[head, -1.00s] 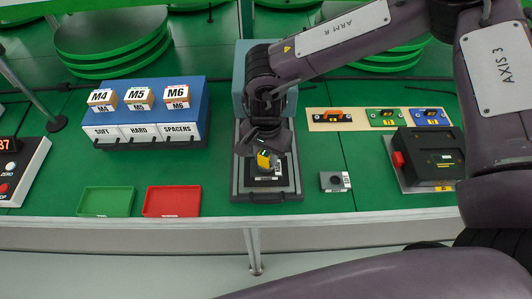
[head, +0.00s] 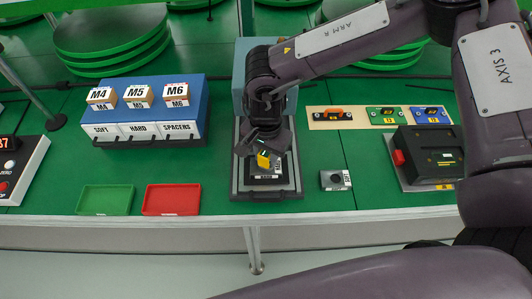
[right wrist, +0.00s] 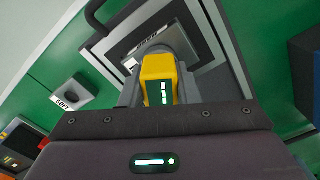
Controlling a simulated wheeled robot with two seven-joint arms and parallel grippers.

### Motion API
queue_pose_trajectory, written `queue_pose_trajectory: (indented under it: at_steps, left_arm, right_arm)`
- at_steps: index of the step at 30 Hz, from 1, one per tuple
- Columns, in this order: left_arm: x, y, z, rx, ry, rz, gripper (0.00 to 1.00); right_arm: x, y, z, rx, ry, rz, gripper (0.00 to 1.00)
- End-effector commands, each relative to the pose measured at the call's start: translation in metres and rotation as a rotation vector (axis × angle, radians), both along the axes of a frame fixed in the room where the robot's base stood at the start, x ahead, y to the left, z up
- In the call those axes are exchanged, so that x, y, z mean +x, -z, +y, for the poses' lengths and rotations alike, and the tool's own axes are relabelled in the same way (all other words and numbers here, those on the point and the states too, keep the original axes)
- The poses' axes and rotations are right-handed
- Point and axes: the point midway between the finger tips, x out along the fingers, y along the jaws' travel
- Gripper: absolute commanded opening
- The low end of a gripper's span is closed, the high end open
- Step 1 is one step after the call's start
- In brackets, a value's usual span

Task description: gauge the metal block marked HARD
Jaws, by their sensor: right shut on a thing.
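My right gripper (head: 264,151) is shut on a yellow hand gauge (head: 263,159). The gauge also shows in the right wrist view (right wrist: 158,78), with a small dark screen of light bars. It is right over a metal block (head: 267,171) on a dark framed plate (head: 238,185); contact between them is hidden. The label on this block (right wrist: 147,42) seems to read HARD but is hard to make out. Another grey block (head: 335,181) stands to the right of the plate; in the right wrist view its label reads SOFT (right wrist: 72,94). My left gripper is not in view.
A blue cabinet (head: 170,92) has drawers marked SOFT, HARD and SPACERS. Green (head: 105,200) and red (head: 171,200) trays lie at the front left. A tool board (head: 322,125) and a black box (head: 428,155) with a red button stand at the right. Bare table lies around the SOFT block.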

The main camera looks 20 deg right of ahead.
Motion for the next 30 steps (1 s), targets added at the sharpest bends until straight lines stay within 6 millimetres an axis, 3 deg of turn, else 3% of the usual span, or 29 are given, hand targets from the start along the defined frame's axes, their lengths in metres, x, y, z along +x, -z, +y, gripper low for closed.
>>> queue_pose_trajectory:
  at_steps: [9, 10, 15, 24, 30]
  left_arm:
    - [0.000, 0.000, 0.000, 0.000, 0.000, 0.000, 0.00]
    - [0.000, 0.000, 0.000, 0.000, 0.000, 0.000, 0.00]
    - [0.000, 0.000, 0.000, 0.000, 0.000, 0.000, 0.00]
    - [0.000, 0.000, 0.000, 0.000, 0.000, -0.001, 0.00]
    - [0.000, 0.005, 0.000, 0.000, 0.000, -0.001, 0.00]
  right_arm:
    - [0.000, 0.000, 0.000, 0.000, 0.000, -0.001, 0.00]
    - [0.000, 0.000, 0.000, 0.000, 0.000, -0.001, 0.31]
    - [0.000, 0.000, 0.000, 0.000, 0.000, -0.001, 0.54]
    - [0.000, -0.001, 0.000, 0.000, 0.000, 0.000, 0.54]
    - [0.001, -0.027, 0.000, 0.002, -0.001, -0.005, 0.54]
